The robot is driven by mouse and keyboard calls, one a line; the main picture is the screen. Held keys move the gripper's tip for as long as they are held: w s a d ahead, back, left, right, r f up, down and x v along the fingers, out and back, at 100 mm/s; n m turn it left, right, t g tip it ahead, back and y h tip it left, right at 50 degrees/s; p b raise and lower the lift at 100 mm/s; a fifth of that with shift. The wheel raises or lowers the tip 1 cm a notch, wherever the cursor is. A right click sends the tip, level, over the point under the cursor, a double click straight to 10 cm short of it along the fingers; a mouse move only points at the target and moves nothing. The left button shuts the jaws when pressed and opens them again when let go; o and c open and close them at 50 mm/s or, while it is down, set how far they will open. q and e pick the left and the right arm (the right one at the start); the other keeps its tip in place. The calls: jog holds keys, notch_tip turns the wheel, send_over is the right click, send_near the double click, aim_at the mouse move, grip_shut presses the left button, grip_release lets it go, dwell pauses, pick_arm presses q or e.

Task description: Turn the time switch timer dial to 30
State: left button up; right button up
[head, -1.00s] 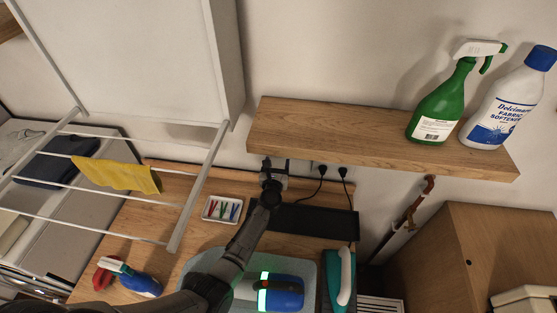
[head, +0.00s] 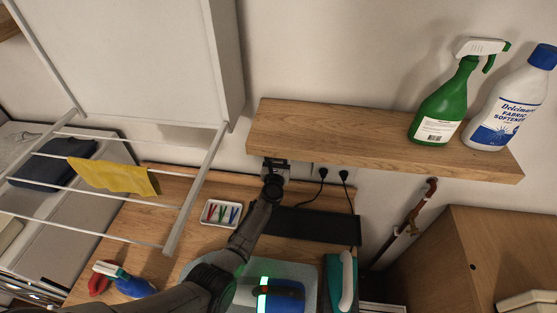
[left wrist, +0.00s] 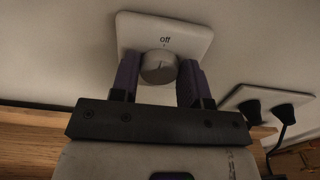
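The time switch is a white plate (left wrist: 180,32) on the wall with "off" printed above its round white dial (left wrist: 158,67). The dial's mark points about straight up, towards "off". The fingers of my left gripper (left wrist: 160,78) stand one on each side of the dial, apparently touching its sides; the gripper looks shut on it. In the head view my left gripper (head: 276,165) is at the wall just under the wooden shelf, and the dial is hidden there. My right gripper is not in view.
The wooden shelf (head: 370,138) hangs right above my gripper, with a green spray bottle (head: 439,112) and fabric softener (head: 505,110). Plugs (head: 323,172) in a socket are to the right. A clothespin tray (head: 221,213) and drying rack (head: 190,205) are to the left.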

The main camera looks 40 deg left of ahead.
pick_arm(q)
jog(key=c, duration=0.4)
jog(key=shift+m, duration=0.3)
